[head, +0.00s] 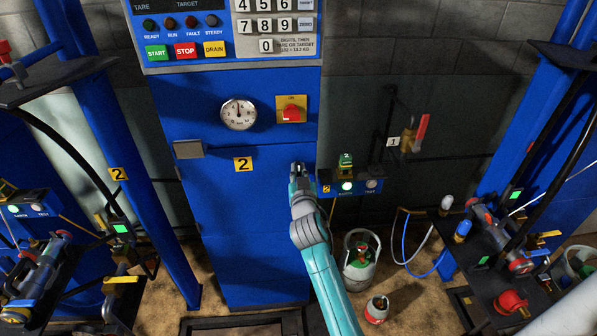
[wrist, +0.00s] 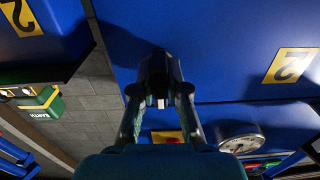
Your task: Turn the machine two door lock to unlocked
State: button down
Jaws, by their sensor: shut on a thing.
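The blue cabinet of machine two (head: 240,220) carries a yellow "2" label (head: 243,164), which also shows in the wrist view (wrist: 290,66). My gripper (head: 299,168) is at the right edge of the blue front, below the red switch. In the wrist view my gripper (wrist: 158,80) has its fingers drawn together against the blue panel, closed on a small dark part where the door lock sits. The fingers hide most of the lock, so I cannot tell which way it points.
Above are a gauge (head: 239,114), a red switch on a yellow plate (head: 291,110) and a keypad panel (head: 274,28). Right of my gripper are a green earth box (head: 346,166) and a blue lamp box (head: 356,184). A gas cylinder (head: 361,258) stands on the floor below.

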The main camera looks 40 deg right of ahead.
jog(key=c, duration=1.2)
grip_release()
jog(key=shift+o, duration=0.2)
jog(key=v, duration=1.2)
jog(key=s+a+f+n+y, duration=0.3)
jog(key=s+a+f, duration=0.35)
jog(key=s, duration=0.25)
jog(key=s+a+f+n+y, duration=0.2)
jog(key=s+a+f+y, duration=0.2)
jog(key=s+a+f, duration=0.35)
jog(key=s+a+r+y, duration=0.1)
jog(key=s+a+r, duration=0.1)
jog(key=s, duration=0.6)
jog(key=s+a+r+n+y, duration=0.1)
jog(key=s+a+r, duration=0.1)
jog(key=s, duration=0.6)
jog(key=s+a+r+n+y, duration=0.1)
jog(key=s+a, duration=0.1)
jog(key=s, duration=0.6)
jog(key=shift+a+r, duration=0.25)
jog(key=shift+r, duration=0.15)
